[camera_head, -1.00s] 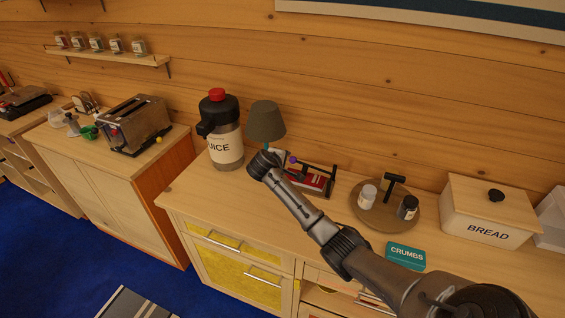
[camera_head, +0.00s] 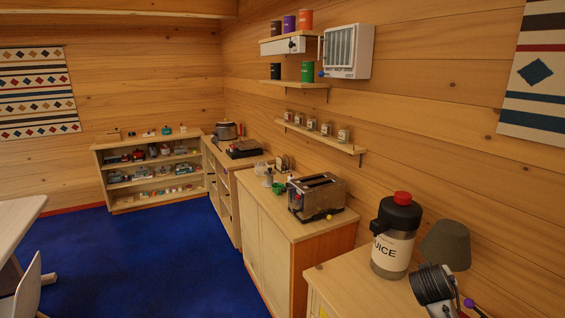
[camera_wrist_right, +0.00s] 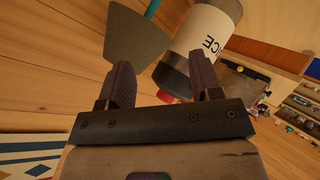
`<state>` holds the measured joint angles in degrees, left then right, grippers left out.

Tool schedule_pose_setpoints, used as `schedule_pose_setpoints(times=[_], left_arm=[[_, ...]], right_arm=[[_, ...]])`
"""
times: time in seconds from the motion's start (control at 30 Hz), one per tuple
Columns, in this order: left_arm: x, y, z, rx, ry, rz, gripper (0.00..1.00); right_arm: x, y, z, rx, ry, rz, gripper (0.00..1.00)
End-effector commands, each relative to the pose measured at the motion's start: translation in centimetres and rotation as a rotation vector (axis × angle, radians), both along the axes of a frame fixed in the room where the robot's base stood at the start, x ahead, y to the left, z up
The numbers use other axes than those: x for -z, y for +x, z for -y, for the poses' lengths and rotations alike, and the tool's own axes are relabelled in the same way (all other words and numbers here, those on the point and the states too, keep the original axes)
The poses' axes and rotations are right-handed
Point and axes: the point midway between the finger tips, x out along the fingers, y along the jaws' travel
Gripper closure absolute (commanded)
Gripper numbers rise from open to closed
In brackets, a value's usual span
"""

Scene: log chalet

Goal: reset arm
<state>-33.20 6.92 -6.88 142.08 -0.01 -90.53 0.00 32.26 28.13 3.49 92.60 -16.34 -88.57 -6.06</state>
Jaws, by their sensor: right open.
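My right gripper (camera_wrist_right: 164,80) shows in the right wrist view with its two dark fingers apart and nothing between the fingertips. The picture there is strongly tilted. The juice dispenser (camera_wrist_right: 206,38) and the grey-green lamp shade (camera_wrist_right: 136,40) lie beyond the fingers, and I see no contact with either. In the head view, part of my right arm enters at the lower right, in front of the counter beside the lamp (camera_head: 446,245); its fingers cannot be made out there. The juice dispenser (camera_head: 393,240) stands upright on the counter, left of the lamp. My left gripper is not in view.
A toaster (camera_head: 316,197) stands on the neighbouring cabinet. Wall shelves hold jars (camera_head: 326,129) and cans (camera_head: 305,20). A low shelf unit (camera_head: 150,172) stands at the far wall. A white table (camera_head: 18,218) and chair are at left. The blue floor (camera_head: 150,255) between is clear.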

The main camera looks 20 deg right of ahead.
Motion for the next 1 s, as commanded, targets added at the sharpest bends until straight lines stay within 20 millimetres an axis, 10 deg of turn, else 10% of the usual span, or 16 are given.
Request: schedule_pose_setpoints(times=[0.17, 0.5, 1.0], left_arm=[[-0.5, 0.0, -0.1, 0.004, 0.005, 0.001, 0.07], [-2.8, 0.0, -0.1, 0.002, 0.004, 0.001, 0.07], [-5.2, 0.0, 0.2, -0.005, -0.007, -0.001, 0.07]], right_arm=[[-2.8, -0.9, -9.5, -0.182, 0.097, 0.181, 0.41], [4.0, -14.1, -27.2, -0.535, 0.375, 0.140, 0.41], [15.7, -33.2, -33.4, -0.463, 0.657, -0.264, 0.41]])
